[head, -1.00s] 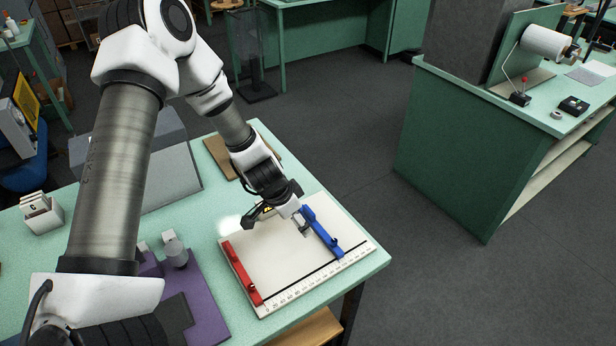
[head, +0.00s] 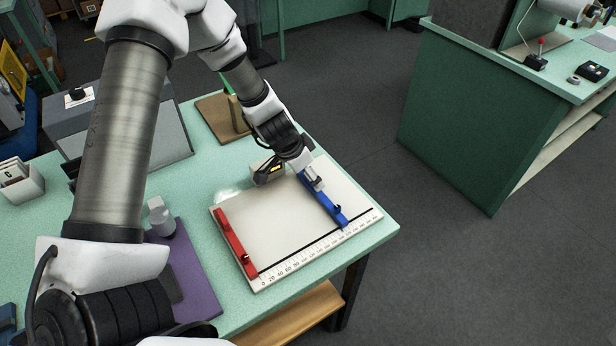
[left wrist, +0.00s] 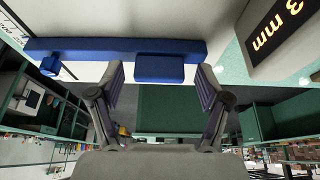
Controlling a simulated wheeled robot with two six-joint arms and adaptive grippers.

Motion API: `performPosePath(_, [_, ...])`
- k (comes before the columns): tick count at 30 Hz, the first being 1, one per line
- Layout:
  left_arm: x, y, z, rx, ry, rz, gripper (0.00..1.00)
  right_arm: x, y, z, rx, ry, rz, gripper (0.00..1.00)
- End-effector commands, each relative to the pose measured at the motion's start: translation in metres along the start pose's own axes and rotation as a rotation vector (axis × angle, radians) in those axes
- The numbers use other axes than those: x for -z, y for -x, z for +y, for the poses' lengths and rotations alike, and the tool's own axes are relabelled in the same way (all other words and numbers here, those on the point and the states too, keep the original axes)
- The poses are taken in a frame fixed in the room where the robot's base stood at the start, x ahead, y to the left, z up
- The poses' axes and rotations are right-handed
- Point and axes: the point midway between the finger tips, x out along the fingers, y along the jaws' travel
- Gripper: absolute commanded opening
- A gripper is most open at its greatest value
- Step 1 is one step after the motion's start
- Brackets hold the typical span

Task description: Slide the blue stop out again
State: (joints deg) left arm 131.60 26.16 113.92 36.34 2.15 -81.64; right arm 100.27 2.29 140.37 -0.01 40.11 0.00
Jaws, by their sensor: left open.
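The blue stop (head: 335,212) is a long bar lying across the right part of a white board (head: 275,225) with a printed scale along its front edge. My left gripper (head: 317,185) is over the bar's far part and hides some of it. In the left wrist view the blue stop (left wrist: 85,47) runs across the top. A red stop (head: 235,243) lies along the board's left side. My right gripper is not in view.
A small pale box with a lit display (head: 265,173) stands behind the board; it reads "3 mm" in the wrist view (left wrist: 280,40). A purple mat (head: 190,270) lies to the left, a brown wooden board (head: 215,122) behind. The table ends right of the white board.

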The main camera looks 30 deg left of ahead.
Motion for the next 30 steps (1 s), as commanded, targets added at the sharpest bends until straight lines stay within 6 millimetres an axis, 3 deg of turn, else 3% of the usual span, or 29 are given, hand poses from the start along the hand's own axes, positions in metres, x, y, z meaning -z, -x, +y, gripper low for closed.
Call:
performPosePath(1, [0.000, 0.001, 0.000, 0.000, 0.000, 0.000, 0.77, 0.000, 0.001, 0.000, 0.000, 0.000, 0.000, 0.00])
performPosePath(6, [0.000, 0.001, 0.000, 0.000, 0.000, 0.000, 0.17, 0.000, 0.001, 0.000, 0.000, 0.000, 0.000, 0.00])
performPosePath(8, [0.000, 0.001, 0.000, -0.001, 0.000, -0.001, 0.00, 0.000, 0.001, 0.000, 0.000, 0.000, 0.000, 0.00])
performPosePath(14, [0.006, -0.004, 0.000, 0.000, 0.000, -0.002, 0.00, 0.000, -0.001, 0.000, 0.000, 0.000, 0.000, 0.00])
performPosePath(24, [0.073, -0.032, 0.000, 0.001, -0.002, -0.002, 0.00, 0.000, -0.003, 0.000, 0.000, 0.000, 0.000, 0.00])
performPosePath(30, [0.083, -0.036, 0.001, -0.002, 0.001, -0.003, 0.00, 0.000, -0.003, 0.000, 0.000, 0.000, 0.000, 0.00])
